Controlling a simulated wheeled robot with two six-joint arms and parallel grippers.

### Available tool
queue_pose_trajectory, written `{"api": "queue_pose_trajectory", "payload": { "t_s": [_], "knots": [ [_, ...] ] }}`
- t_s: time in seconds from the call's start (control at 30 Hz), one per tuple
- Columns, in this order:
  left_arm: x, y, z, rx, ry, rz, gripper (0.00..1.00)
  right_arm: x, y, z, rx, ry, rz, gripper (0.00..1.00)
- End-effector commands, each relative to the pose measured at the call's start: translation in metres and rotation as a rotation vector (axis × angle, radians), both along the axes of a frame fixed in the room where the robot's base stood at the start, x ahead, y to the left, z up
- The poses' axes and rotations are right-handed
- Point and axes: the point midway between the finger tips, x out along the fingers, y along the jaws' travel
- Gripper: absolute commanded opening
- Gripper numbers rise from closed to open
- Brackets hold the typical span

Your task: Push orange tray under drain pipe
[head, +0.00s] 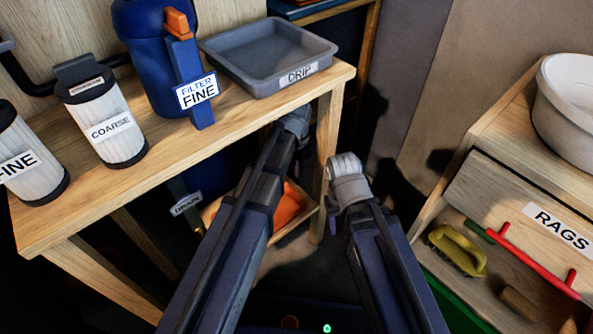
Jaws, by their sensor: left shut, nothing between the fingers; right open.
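The orange tray (290,208) shows only in part, low beneath the wooden bench, behind my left arm. I cannot tell whether either gripper touches the tray.
The bench top (225,135) holds a grey drip tray (270,58), a blue filter housing (150,45) and white filter cartridges (104,125). Its front leg (326,150) stands between my arms. A rags drawer unit (500,195) with a white basin (568,105) stands right.

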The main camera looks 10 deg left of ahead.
Motion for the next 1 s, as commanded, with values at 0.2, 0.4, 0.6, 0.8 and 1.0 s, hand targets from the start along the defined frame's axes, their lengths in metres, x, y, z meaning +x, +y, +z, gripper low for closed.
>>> {"api": "queue_pose_trajectory", "payload": {
  "t_s": [0.2,0.4,0.6,0.8,1.0],
  "knots": [
    [0.000,0.000,-0.038,0.000,0.000,0.000,0.00,0.000,0.000,-0.039,0.001,-0.002,-0.002,0.50],
    [0.000,0.000,-0.062,0.000,0.000,0.000,0.00,0.001,0.000,-0.062,0.001,-0.004,-0.002,0.50],
    [0.000,0.000,-0.070,0.000,0.000,0.000,0.00,0.001,0.000,-0.070,0.001,-0.004,-0.002,0.50],
    [0.000,0.000,-0.068,0.000,0.000,0.000,0.00,0.001,0.000,-0.069,0.001,-0.004,-0.002,0.50],
    [-0.009,0.007,-0.069,0.000,0.000,0.002,0.00,0.001,0.000,-0.069,0.001,-0.004,-0.002,0.50]
  ]
}}
